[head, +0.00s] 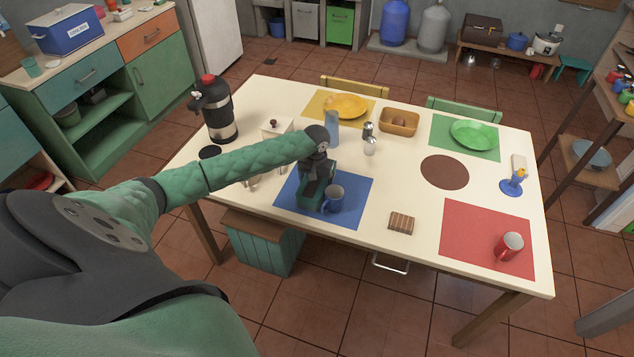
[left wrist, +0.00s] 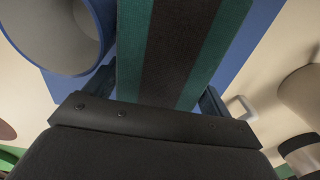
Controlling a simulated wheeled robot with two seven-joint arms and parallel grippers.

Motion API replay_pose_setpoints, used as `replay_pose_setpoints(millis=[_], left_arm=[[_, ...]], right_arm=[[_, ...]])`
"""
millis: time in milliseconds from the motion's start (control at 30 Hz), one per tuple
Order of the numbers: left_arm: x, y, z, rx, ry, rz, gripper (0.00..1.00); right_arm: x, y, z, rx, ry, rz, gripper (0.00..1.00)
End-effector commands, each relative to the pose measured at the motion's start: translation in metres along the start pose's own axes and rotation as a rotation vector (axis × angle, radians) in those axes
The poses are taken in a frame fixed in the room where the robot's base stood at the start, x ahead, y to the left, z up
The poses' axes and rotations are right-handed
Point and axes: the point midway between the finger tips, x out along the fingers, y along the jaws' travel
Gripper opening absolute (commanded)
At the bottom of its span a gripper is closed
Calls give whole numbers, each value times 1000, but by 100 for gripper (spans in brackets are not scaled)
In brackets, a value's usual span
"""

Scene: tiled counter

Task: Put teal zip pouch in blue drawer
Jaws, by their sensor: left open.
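The teal zip pouch (head: 311,196) is on or just above the blue placemat (head: 357,188), left of the blue mug (head: 333,200). In the left wrist view the pouch (left wrist: 178,48) is teal with a broad brown stripe and lies between the fingers. My left gripper (head: 318,178) is open around the pouch from above; contact with the fingers cannot be told. It also shows in the left wrist view (left wrist: 158,98). A blue-green drawer front (head: 88,77) in the left cabinet is shut; whether it is the blue drawer is unclear. My right gripper is not in view.
A dark flask (head: 213,110) stands at the table's left end. A white canister (head: 275,128), blue-grey bottle (head: 332,130) and shakers (head: 369,140) stand behind the gripper. A striped block (head: 401,223) lies right of the placemat. A teal crate (head: 265,247) is below the table's edge.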

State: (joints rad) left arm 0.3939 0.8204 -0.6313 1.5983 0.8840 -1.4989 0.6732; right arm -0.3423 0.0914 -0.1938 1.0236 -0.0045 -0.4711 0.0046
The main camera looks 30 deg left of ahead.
Motion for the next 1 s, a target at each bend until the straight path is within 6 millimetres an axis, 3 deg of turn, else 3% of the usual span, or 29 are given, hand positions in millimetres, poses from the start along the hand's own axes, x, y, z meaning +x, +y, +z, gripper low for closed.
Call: replay_pose_setpoints(millis=[200,333,400,733,1000], left_arm=[[1,0,0,0,0,0,81],[1,0,0,0,0,0,55],[0,0,0,0,0,0,50],[-7,0,0,1,0,0,50],[-50,0,0,2,3,1,50]], right_arm=[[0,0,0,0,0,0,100],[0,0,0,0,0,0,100],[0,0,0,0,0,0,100],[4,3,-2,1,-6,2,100],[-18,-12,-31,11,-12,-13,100]])
